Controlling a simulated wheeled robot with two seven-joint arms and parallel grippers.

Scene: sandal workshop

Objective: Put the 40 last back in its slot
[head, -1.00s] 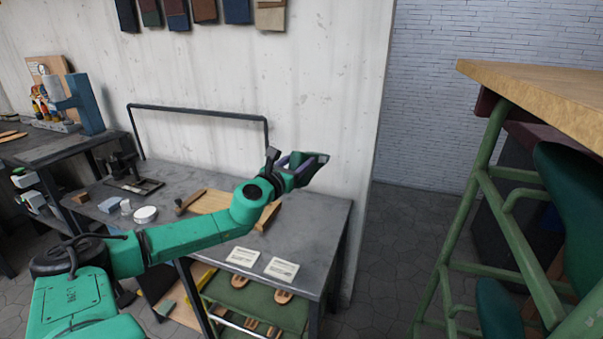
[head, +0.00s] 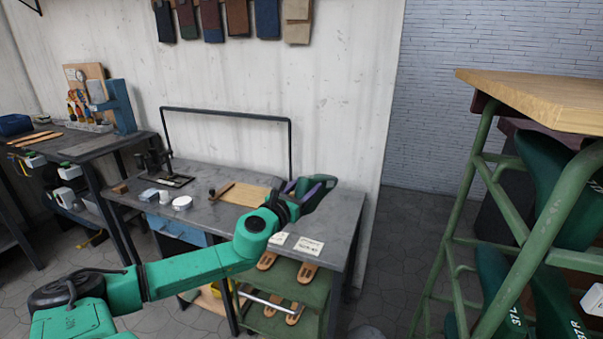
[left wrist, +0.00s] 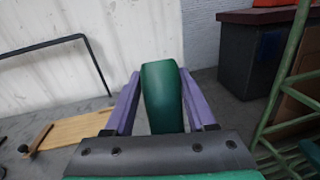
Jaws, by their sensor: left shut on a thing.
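My left gripper (head: 300,190) is shut on a dark green last (head: 317,195), held in the air above the right end of the grey workbench. In the left wrist view the last (left wrist: 162,97) sits between the two purple fingers, pointing away from me; no number on it can be read. On the right, a green rack (head: 466,200) holds several dark green lasts, two of them marked 37L (head: 497,295) and 37R (head: 562,300). No slot marked 40 can be made out. My right gripper is not in view.
The workbench (head: 345,215) carries a cutting board (head: 245,193), a white round tin (head: 182,202) and paper cards (head: 308,245). Sandal soles lie on the shelf (head: 315,295) below. A wooden top (head: 540,95) covers the rack. Open floor (head: 405,240) lies between bench and rack.

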